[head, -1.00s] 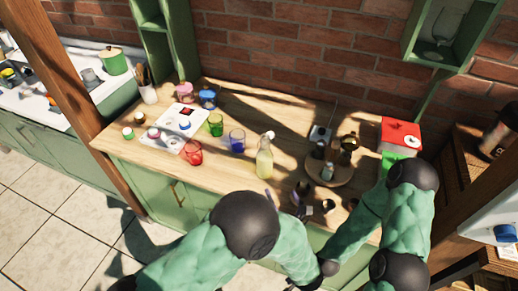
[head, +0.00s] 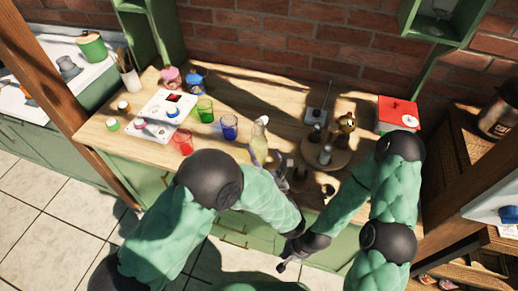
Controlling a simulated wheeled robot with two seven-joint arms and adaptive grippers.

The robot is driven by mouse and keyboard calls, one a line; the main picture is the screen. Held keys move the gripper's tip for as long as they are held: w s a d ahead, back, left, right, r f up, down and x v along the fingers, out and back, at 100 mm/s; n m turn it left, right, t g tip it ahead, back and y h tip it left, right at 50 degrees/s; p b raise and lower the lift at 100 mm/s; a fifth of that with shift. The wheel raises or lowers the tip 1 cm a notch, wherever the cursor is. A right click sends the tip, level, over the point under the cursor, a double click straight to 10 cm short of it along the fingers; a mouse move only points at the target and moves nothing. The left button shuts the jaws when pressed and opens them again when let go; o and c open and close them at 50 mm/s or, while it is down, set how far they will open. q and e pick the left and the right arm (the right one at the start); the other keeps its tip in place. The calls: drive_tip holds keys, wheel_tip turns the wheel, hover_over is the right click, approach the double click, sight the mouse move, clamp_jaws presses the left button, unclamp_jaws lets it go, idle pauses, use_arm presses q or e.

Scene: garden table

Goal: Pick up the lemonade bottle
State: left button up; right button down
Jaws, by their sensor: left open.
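The lemonade bottle (head: 259,146) is clear glass with pale yellow liquid. It stands upright near the front edge of the wooden counter. My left gripper (head: 279,168) is open, just right of the bottle's lower part; whether it touches the bottle I cannot tell. My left forearm lies in front of the counter and hides some of its edge. My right gripper (head: 283,265) is low, in front of the green cabinet and away from the bottle; its fingers are too small to read.
Blue (head: 229,127), green (head: 205,110) and red (head: 184,143) glasses stand left of the bottle. A round wooden tray (head: 340,158) with several small containers is to its right. A red box (head: 398,112) stands farther right. Bare counter lies behind the bottle.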

sight(258, 154)
use_arm(q)
drive_tip(key=b+x, duration=0.1)
drive_tip(key=x, duration=0.3)
drive_tip(key=shift+w+f, duration=0.1)
drive_tip(key=c, duration=1.7)
